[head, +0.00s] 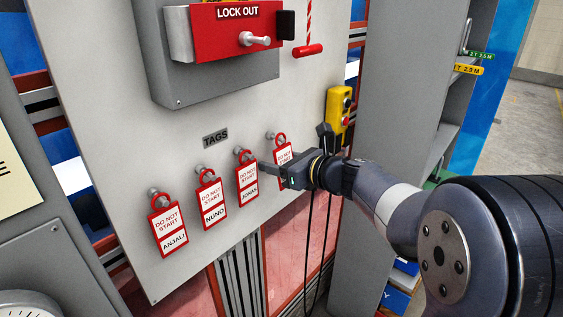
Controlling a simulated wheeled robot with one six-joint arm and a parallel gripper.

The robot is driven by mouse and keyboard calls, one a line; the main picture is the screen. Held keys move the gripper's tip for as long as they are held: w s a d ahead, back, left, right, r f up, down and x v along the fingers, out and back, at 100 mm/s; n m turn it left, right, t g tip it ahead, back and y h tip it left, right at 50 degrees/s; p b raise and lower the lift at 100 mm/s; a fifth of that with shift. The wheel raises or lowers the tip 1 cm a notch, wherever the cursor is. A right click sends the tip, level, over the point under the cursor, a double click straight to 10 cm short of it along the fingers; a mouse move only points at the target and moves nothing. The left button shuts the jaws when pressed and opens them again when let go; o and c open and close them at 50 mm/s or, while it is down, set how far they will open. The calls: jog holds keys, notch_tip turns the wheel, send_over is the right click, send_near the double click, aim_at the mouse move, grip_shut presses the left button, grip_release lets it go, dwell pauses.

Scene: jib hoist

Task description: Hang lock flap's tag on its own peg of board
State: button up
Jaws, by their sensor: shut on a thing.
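The grey board (120,90) carries a row of pegs under a TAGS label (215,138). Red-and-white DO NOT START tags hang there: ANJALI (169,227), NUNO (212,203) and JONAS (247,181). A fourth tag (284,156) is at the right end, upright beside the rightmost peg (270,137); its name is hidden behind my gripper. I cannot tell whether its red loop is around that peg. My gripper (268,168) is shut at this fourth tag, reaching in from the right. The red LOCK OUT flap (228,38) with a silver handle is above.
A red handle (307,50) hangs on a cord right of the flap. A yellow pendant (339,112) with buttons is just above my gripper, and black cables hang below it. A grey cabinet (395,80) with yellow and green labels stands at the right.

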jog(key=shift+a, duration=0.15)
jog(key=o, duration=1)
jog(key=shift+w+f, duration=0.1)
jog(key=shift+w, duration=0.1)
jog(key=shift+o, duration=0.2)
jog(key=shift+s, duration=0.1)
jog(key=shift+s+d, duration=0.1)
jog(key=shift+d, duration=0.1)
jog(key=v, duration=1.1)
jog(key=shift+w, duration=0.25)
jog(key=shift+w, duration=0.1)
